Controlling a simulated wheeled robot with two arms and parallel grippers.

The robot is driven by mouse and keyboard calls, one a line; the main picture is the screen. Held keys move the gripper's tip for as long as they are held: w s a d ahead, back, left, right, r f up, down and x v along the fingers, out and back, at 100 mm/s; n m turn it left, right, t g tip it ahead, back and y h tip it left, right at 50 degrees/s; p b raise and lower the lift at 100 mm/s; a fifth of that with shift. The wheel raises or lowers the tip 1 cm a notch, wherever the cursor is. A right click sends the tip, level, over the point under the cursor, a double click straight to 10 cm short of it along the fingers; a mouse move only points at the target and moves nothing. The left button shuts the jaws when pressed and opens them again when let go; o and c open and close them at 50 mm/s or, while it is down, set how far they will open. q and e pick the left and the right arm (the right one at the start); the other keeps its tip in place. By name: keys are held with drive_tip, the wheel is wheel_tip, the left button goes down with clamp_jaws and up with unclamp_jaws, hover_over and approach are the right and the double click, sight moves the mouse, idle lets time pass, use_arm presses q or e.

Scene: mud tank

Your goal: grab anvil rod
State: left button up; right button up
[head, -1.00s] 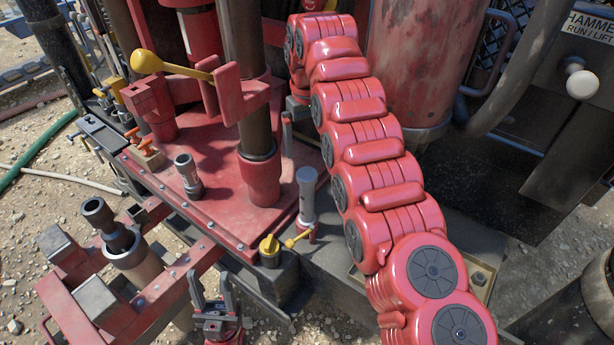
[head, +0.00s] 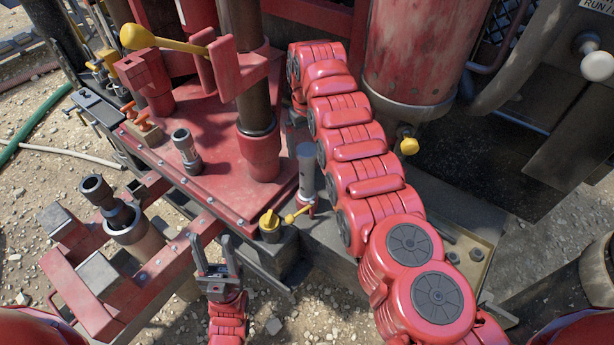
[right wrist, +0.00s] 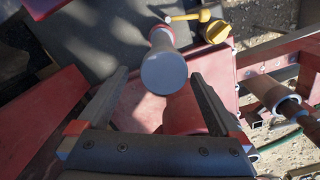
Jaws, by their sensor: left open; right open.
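A grey upright rod (head: 306,172), which fits the anvil rod, stands beside the red deck. In the right wrist view its round grey end (right wrist: 164,73) faces the camera, between my right gripper's (right wrist: 159,78) spread fingertips in the picture. The gripper is open and empty; I cannot tell how far the rod lies beyond the tips. In the head view my right arm mostly hides this gripper. My left gripper (head: 215,258) is open and empty, fingers up, low in front of the deck.
A yellow knob (head: 269,222) and small yellow lever (head: 298,215) sit by the rod. A thick dark column (head: 250,90) rises from the red deck (head: 215,185). A short grey cylinder (head: 186,150) stands on it. A dark rod (head: 104,198) sits in a holder at left.

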drive_tip(key=p, duration=0.1)
hover_over(307, 179)
drive_tip(key=w, duration=0.2)
wheel_tip(307, 179, down, 4)
drive_tip(key=shift+f, duration=0.2)
drive_tip(key=shift+w+f, duration=0.1)
drive_tip(key=shift+f, duration=0.2)
clamp_jaws()
